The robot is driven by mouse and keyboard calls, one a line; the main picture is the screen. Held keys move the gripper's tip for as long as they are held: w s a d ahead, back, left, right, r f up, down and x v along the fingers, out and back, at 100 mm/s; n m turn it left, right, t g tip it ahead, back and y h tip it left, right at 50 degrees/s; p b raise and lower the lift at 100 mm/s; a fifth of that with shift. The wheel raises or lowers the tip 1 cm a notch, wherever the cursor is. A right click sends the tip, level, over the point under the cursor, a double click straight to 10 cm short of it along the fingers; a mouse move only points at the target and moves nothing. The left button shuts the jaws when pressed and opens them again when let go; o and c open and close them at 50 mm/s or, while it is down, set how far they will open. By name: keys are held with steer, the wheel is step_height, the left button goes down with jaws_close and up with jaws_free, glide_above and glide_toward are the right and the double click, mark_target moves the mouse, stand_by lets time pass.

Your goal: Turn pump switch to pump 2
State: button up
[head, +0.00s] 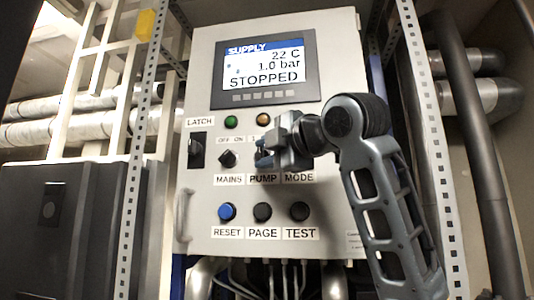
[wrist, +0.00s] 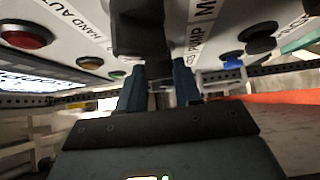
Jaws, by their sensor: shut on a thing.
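The pump switch sits above the PUMP label (head: 263,179) in the middle row of the grey control panel (head: 340,80). My gripper (head: 264,152) is at this switch and covers nearly all of it in the head view. In the wrist view my gripper (wrist: 158,88) has its two blue fingers on either side of a dark part and is shut on it. The PUMP label (wrist: 196,40) shows to the right of the fingers. A "1" mark is just visible left of my gripper in the head view; the switch's pointing direction is hidden.
The display (head: 264,75) reads SUPPLY, 22 C, 1.0 bar, STOPPED. The MAINS switch (head: 227,158) is close left; the MODE switch is hidden behind my gripper. RESET (head: 227,211), PAGE (head: 262,212) and TEST (head: 299,211) buttons sit below. Perforated posts (head: 140,150) flank the panel.

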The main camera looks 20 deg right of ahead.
steer(key=shift+f, duration=0.2)
steer(key=shift+w+a+f+m+t+h+b, duration=0.15)
steer(key=shift+m+t+h+b, duration=0.3)
steer(key=shift+m+t+b, duration=0.8)
steer(key=shift+f+m+t+h+b, duration=0.2)
steer(key=shift+m+t+h+b, duration=0.45)
steer(key=shift+m+b, duration=1.05)
steer(key=shift+w+a+f+m+t+h+b, duration=0.1)
steer(key=shift+f+m+t+h+b, duration=0.15)
steer(key=shift+m+t+b, duration=1.05)
steer(key=shift+r+m+h, duration=0.1)
steer(key=shift+m+h, duration=0.15)
steer(key=shift+m, duration=0.1)
steer(key=o, duration=1)
steer(key=shift+o, duration=0.2)
steer(key=shift+s, duration=0.1)
steer(key=b+v, duration=0.2)
steer(key=v, duration=0.5)
steer(key=shift+s, duration=0.4)
